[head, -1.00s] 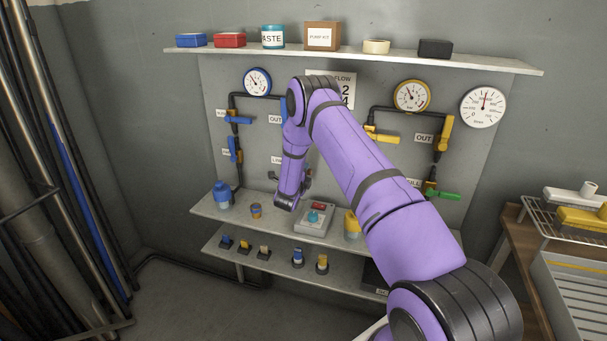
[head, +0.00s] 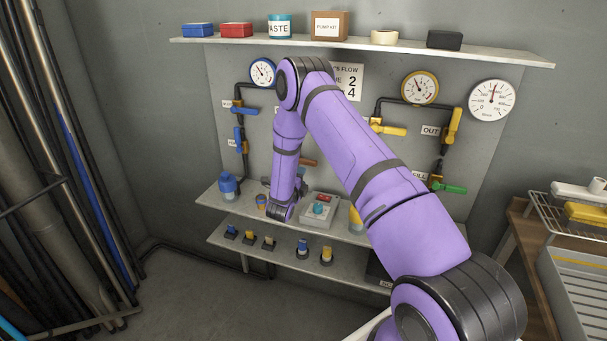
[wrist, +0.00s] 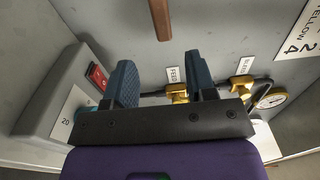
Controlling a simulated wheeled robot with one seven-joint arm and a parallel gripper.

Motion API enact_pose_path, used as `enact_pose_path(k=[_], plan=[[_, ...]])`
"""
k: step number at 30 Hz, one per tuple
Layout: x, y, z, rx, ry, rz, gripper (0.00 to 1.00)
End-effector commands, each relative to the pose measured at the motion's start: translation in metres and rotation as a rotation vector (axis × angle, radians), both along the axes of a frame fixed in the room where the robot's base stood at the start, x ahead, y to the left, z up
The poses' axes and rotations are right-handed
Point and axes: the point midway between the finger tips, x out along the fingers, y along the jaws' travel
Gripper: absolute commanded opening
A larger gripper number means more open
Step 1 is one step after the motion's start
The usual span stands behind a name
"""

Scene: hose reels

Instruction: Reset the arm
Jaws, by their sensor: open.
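My purple arm reaches out over the upper bench shelf (head: 208,198) in front of the grey panel (head: 300,130). In the head view, its forearm hangs down to the left of the grey control box (head: 317,212), and my gripper is mostly hidden behind the wrist. In the wrist view, my gripper (wrist: 163,82) shows two blue fingers set well apart, with nothing between them. The control box also shows in the wrist view (wrist: 50,110), to the left of the fingers, with its red switch (wrist: 97,76).
Blue valves (head: 239,139) and yellow valves (head: 453,126) sit on the panel piping. Small connectors (head: 303,249) line the lower shelf. Boxes and tins fill the top shelf (head: 480,57).

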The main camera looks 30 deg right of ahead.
Motion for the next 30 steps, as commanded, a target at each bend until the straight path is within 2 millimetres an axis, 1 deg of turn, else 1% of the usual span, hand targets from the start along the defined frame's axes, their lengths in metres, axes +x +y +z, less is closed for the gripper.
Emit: enact_pose_path(k=[4,18,21,23,26,29,30], plan=[[-0.004,0.004,0.000,0.000,0.000,0.000,0.51],[-0.004,0.005,0.000,-0.001,0.001,0.000,0.51],[-0.002,0.005,0.004,0.002,0.004,0.006,0.51],[0.001,0.007,0.011,0.008,0.015,0.018,0.51],[0.011,0.012,0.034,0.021,0.051,0.059,0.51],[0.021,0.021,0.066,0.038,0.106,0.124,0.51],[0.024,0.025,0.079,0.042,0.131,0.152,0.51]])
